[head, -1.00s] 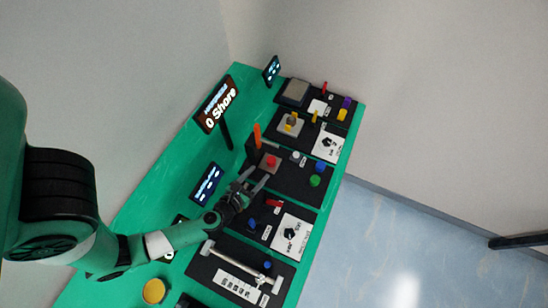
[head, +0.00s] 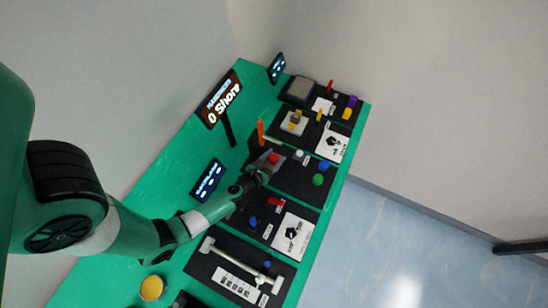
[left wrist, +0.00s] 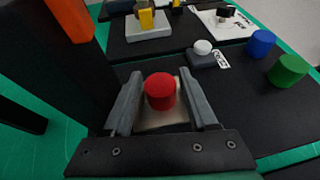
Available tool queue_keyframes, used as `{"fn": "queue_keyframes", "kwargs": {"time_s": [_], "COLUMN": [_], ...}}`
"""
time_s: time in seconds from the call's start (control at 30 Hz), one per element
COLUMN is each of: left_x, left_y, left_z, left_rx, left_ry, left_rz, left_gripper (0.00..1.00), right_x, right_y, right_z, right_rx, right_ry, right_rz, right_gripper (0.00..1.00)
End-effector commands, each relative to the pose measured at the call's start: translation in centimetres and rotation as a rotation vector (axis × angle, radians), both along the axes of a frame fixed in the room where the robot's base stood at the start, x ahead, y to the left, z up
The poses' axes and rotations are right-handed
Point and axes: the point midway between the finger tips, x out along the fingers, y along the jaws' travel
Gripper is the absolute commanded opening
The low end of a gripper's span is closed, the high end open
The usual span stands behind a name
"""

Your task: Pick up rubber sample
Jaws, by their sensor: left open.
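A red cylinder (head: 274,157) stands on a small pale platform of the hardness tester. In the left wrist view the red cylinder (left wrist: 160,91) sits between my two finger pads. My left gripper (head: 264,172) is open around it, with a gap visible on each side; it also shows in the left wrist view (left wrist: 160,78). A blue cylinder (left wrist: 261,43) and a green cylinder (left wrist: 287,71) stand to the right on the same black board. No label tells which cylinder is the rubber one. My right gripper is not in view.
A dark post with an orange part (left wrist: 72,18) rises close on the left of my gripper. A white button (left wrist: 203,47) is just beyond it. The "0 Shore" display (head: 222,100) stands behind. Other black boards lie along the green table (head: 165,170).

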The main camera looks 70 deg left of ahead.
Motion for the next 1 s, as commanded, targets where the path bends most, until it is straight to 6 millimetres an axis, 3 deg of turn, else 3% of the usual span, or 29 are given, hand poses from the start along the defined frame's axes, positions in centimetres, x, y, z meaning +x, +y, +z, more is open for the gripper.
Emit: {"fn": "queue_keyframes", "kwargs": {"time_s": [0.03,0.33,0.73,0.87,1.0], "left_x": [0.0,0.0,0.0,0.0,-0.2], "left_y": [0.0,0.0,0.0,0.0,-0.4], "left_z": [0.0,0.0,0.5,1.9,4.4], "left_rx": [0.0,0.0,0.0,0.0,0.001], "left_ry": [0.0,0.0,0.0,0.0,0.001], "left_rz": [0.0,0.0,0.0,0.0,-0.003], "left_gripper": [0.55,0.01,0.0,0.0,0.0], "right_x": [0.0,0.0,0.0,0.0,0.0], "right_y": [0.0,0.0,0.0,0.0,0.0], "right_z": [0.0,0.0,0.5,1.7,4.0], "right_rx": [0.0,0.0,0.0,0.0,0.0], "right_ry": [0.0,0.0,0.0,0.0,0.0], "right_rz": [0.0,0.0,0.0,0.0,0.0], "right_gripper": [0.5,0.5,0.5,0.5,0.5]}}
